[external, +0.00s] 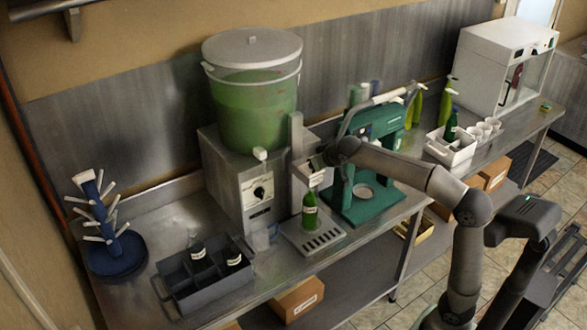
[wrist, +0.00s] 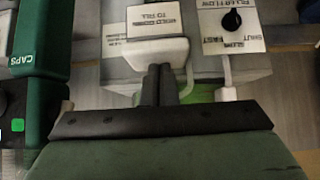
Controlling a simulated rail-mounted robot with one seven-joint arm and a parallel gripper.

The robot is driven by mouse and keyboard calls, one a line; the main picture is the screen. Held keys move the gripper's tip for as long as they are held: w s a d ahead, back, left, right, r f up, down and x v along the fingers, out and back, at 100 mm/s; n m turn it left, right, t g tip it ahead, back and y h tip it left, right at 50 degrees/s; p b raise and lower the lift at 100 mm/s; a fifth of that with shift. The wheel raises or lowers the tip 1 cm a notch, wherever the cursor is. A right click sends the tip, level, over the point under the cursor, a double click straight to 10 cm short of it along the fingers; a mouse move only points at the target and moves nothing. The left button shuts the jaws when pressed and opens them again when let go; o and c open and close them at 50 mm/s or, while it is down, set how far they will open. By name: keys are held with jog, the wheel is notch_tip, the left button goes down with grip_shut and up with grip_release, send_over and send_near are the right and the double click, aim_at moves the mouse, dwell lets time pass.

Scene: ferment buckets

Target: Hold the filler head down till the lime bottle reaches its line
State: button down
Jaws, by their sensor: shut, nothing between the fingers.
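The lime bottle (external: 310,212) stands upright on the slotted drip tray (external: 322,238), under the filler head (external: 315,179). Its fill level and line are too small to read. In the wrist view the filler head (wrist: 157,52) is a pale block under a plate (wrist: 153,20) lettered "HOLD DOWN TO FILL". My gripper (external: 319,162) is at the filler head, above the bottle. In the wrist view my gripper (wrist: 160,72) is shut and empty, its fingertips over the pale block. I cannot tell whether they press on it. A bit of green (wrist: 200,95) shows below the fingers.
A big bucket of green liquid (external: 255,115) stands on a grey box behind the filler. A green capper (external: 368,200) is close on the right. A bottle crate (external: 205,275) and a blue drying tree (external: 110,240) are on the left. A flow dial (wrist: 232,20) shows nearby.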

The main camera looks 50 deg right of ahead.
jog(key=shift+f, duration=0.55)
notch_tip(320, 180, up, 5)
jog(key=p, duration=0.4)
jog(key=shift+r, duration=0.2)
jog(key=b+v, duration=0.2)
jog(key=v, duration=0.7)
jog(key=shift+s+r, duration=0.15)
jog(key=shift+s, duration=0.2)
jog(key=shift+a, duration=0.1)
jog(key=s+f+n+g+y, duration=0.1)
jog(key=s+f+g, duration=0.3)
jog(key=s+f, duration=1)
jog(key=s+f+n+g+y, duration=0.1)
jog(key=s+f+g, duration=0.3)
jog(key=s+f, duration=1)
notch_tip(320, 180, down, 7)
jog(key=shift+s+d+f+n, duration=0.1)
jog(key=shift+s+d+n, duration=0.1)
jog(key=shift+d+n, duration=0.2)
